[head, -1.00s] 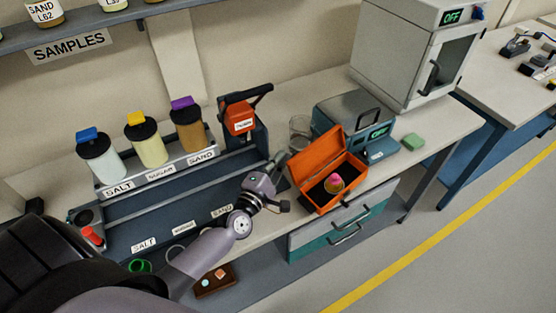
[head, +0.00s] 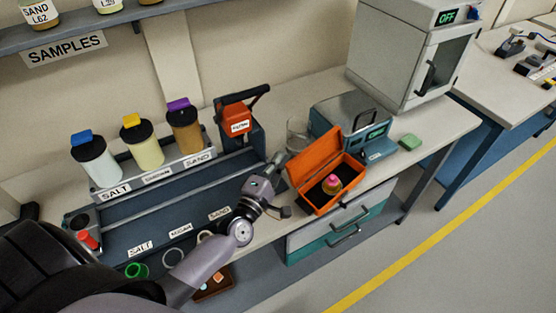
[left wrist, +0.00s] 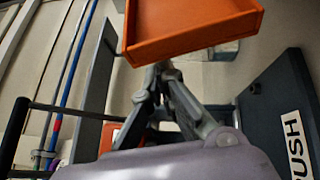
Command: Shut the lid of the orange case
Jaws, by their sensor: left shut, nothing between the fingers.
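The orange case (head: 352,168) stands on the bench with its lid (head: 314,156) raised, leaning up at the back. A small thing with a pink top (head: 332,183) sits inside on a dark lining. My left gripper (head: 280,158) is shut and empty, just left of the lid and close to it. In the left wrist view the orange lid (left wrist: 190,28) fills the top, and the left gripper's fingers (left wrist: 160,70) reach up to its lower edge. I cannot tell whether they touch it. My right gripper is in neither view.
A glass beaker (head: 298,134) and a teal-grey device (head: 350,118) stand behind the case. A green block (head: 410,141) lies at the right. Bare bench lies right of it.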

